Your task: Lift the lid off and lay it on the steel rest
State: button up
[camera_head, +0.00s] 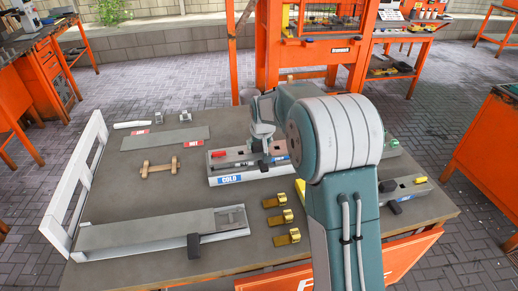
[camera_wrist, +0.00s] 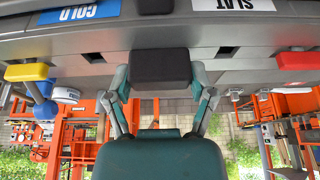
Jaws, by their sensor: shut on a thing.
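A long grey unit with a blue COLD label (camera_head: 230,179) stands mid-table. Its grey top (camera_head: 233,158), with a red knob at its left, looks like the lid. My gripper (camera_head: 265,158) is over this top, partly covered by my arm. In the wrist view my gripper (camera_wrist: 160,82) has its fingers on both sides of a black block (camera_wrist: 160,67) on the grey body (camera_wrist: 235,40). I cannot tell whether the lid is seated or raised. A flat grey plate (camera_head: 180,138) with red tags lies behind left; it may be the steel rest.
Several brass clips (camera_head: 280,219) sit front centre. Another grey unit (camera_head: 410,186) is at right, partly behind my arm.

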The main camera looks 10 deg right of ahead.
aim_at(259, 144)
jog(key=shift+r, duration=0.35)
jog(key=r, duration=0.3)
jog(key=shift+s+r, duration=0.1)
jog(key=shift+s, duration=0.1)
jog(key=s+a+r, duration=0.3)
jog(key=s+r, duration=0.6)
jog(key=s, duration=0.4)
jog(key=shift+s, duration=0.2)
